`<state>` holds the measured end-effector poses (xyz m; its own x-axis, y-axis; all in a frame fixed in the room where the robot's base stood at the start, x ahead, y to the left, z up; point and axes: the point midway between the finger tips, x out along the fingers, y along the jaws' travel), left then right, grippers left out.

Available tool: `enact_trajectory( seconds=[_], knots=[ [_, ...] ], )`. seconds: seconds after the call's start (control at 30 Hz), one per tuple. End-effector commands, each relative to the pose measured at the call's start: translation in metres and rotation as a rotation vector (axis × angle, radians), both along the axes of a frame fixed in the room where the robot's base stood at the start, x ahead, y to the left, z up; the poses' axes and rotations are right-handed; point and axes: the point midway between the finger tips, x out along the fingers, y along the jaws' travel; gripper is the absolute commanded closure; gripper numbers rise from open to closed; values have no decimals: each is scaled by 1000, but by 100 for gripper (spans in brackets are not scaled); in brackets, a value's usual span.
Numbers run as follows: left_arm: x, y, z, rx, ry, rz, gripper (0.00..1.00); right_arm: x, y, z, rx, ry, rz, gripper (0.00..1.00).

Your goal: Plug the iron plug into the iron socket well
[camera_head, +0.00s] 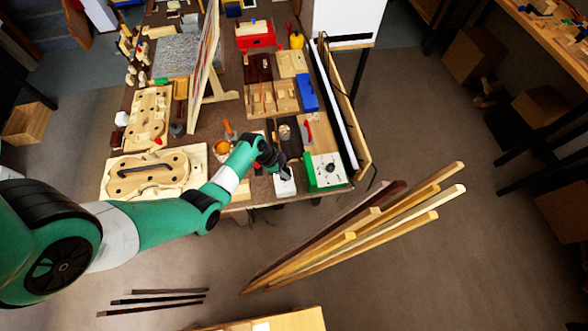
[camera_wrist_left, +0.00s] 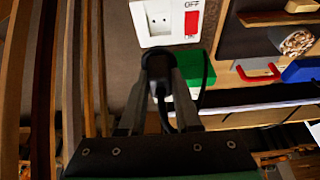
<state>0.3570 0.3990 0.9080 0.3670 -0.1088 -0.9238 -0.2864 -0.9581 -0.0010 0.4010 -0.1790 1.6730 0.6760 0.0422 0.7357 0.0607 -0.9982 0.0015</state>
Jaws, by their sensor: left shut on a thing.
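My left gripper (camera_wrist_left: 158,82) is shut on the black iron plug (camera_wrist_left: 157,64), whose dark cord (camera_wrist_left: 165,115) runs back between the fingers. The iron socket well (camera_wrist_left: 159,20) is a white recess with two small holes in a white plate, straight beyond the plug in the left wrist view. The plug overlaps the plate's lower edge in that view but leaves the holes uncovered, and it is apart from the well. In the head view, my left gripper (camera_head: 279,166) is over the white plate (camera_head: 285,187) at the bench's front edge; the plug is hidden there. My right gripper is not in view.
A red OFF switch (camera_wrist_left: 192,22) sits beside the well. A green block (camera_head: 309,171) and a white panel with a black knob (camera_head: 328,170) are just right of the plate. Long wooden strips (camera_head: 370,225) stand out in front of the bench. A violin body (camera_head: 150,175) lies at left.

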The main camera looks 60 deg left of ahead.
Motion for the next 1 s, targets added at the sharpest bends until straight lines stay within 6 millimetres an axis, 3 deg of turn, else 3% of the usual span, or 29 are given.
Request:
enact_trajectory(
  seconds=[0.57,1.0],
  knots=[
    [-2,7,8,-2,2,15,100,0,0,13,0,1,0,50],
    [-2,7,-44,-1,1,16,100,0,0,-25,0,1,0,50]
  ],
)
